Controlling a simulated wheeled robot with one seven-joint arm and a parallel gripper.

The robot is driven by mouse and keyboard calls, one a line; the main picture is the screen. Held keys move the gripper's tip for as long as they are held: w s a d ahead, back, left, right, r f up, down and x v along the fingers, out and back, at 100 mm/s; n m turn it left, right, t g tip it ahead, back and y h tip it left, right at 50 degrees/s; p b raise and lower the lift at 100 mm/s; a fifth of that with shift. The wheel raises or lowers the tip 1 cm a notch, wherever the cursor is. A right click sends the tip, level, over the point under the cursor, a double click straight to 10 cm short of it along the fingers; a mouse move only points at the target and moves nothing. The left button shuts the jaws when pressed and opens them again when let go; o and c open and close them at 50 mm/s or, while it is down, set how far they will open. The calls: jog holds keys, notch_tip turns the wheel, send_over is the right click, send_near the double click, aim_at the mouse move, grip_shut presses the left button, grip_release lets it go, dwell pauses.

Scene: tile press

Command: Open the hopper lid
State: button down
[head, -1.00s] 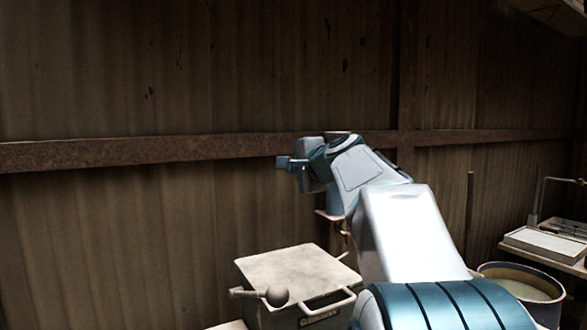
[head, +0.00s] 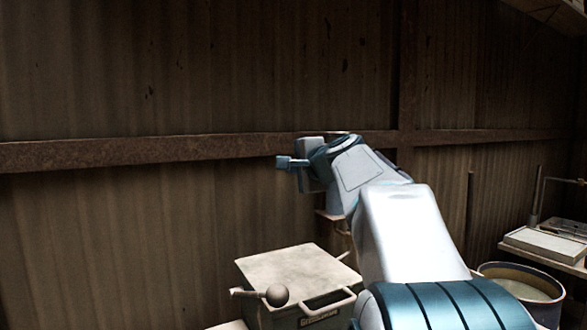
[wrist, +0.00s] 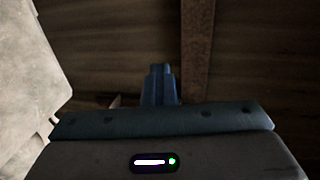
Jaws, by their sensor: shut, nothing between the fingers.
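A pale box with a flat, worn lid (head: 297,268) stands low in the middle of the head view. It looks like the hopper, and its lid lies flat and closed. A bar handle (head: 328,308) sticks out at the box's front right. My gripper (head: 282,163) is above and behind the box, pointing left, well apart from the lid. In the wrist view my gripper's fingers (wrist: 160,85) are together with nothing between them. A pale, worn surface fills the left of the wrist view; I cannot tell for sure what it is.
A lever with a round grey knob (head: 277,295) is at the box's front left. A bucket (head: 521,285) of pale material stands at the right, with a bench and tray (head: 547,242) beyond it. A corrugated wall with a rusty rail (head: 150,151) closes the back. The air left of my gripper is clear.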

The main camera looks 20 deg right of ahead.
jog(key=c, duration=1.6)
grip_release()
jog(key=v, duration=1.4)
jog(key=shift+b, duration=0.4)
jog(key=shift+w, duration=0.1)
